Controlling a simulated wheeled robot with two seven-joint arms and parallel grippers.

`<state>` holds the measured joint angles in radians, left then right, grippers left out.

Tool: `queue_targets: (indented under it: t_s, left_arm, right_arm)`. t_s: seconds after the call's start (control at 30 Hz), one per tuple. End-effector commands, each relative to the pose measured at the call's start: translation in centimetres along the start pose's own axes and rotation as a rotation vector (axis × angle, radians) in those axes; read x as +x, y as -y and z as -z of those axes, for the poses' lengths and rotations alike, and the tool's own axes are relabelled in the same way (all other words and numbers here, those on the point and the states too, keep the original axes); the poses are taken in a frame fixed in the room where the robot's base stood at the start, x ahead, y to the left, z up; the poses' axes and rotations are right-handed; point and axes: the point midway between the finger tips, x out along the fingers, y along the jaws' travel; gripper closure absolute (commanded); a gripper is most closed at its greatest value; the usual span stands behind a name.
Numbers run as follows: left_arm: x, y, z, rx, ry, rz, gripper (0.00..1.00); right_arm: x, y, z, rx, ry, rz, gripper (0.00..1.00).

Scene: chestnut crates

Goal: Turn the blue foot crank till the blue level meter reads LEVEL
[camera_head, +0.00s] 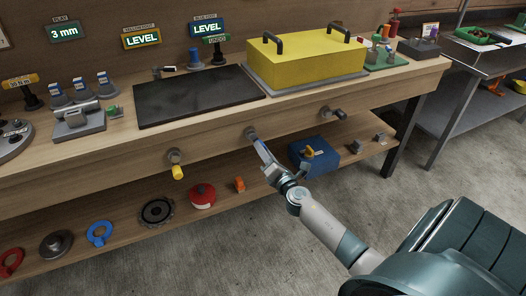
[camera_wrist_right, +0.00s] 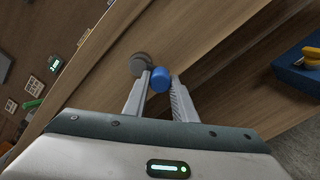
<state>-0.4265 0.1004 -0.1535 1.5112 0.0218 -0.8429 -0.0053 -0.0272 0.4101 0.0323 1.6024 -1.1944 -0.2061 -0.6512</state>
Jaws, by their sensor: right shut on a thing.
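The blue level meter (camera_head: 205,28) stands behind the bench top in the head view and reads LEVEL. The blue foot crank has a grey hub (camera_head: 250,133) on the bench's front edge, and the hub also shows in the wrist view (camera_wrist_right: 141,65). Its blue handle (camera_wrist_right: 160,78) sits between the fingers of my right gripper (camera_wrist_right: 156,82), which is shut on it. In the head view my right gripper (camera_head: 261,147) reaches the crank from below right and mostly hides the handle. My left gripper is not in view.
A yellow-handled crank (camera_head: 175,162) is to the left and a dark-handled crank (camera_head: 332,113) to the right on the same front edge. The yellow meter (camera_head: 141,39) reads LEVEL; another display (camera_head: 64,32) reads 3 mm. A blue box (camera_head: 314,155) stands on the lower shelf near my wrist.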

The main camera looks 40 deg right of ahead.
Motion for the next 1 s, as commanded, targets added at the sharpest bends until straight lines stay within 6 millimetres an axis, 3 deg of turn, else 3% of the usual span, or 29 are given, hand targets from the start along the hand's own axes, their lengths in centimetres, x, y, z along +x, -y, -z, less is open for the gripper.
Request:
queue_targets:
  t_s: [0.07,0.1,0.17,0.67,1.0]
  left_arm:
    - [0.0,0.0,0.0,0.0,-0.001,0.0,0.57]
    - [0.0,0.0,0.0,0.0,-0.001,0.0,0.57]
    - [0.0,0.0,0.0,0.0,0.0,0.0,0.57]
    - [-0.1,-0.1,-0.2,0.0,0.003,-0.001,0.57]
    - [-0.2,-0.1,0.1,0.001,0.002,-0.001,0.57]
  right_arm:
    - [-0.1,0.2,0.1,0.0,-0.002,0.003,0.98]
    - [-0.1,0.2,0.1,0.001,-0.002,0.003,0.68]
    - [-0.1,0.2,0.1,0.001,-0.002,0.003,0.57]
    - [-0.8,0.1,0.1,0.002,-0.001,0.001,0.57]
    - [-5.1,0.2,0.1,0.002,-0.001,0.002,0.57]
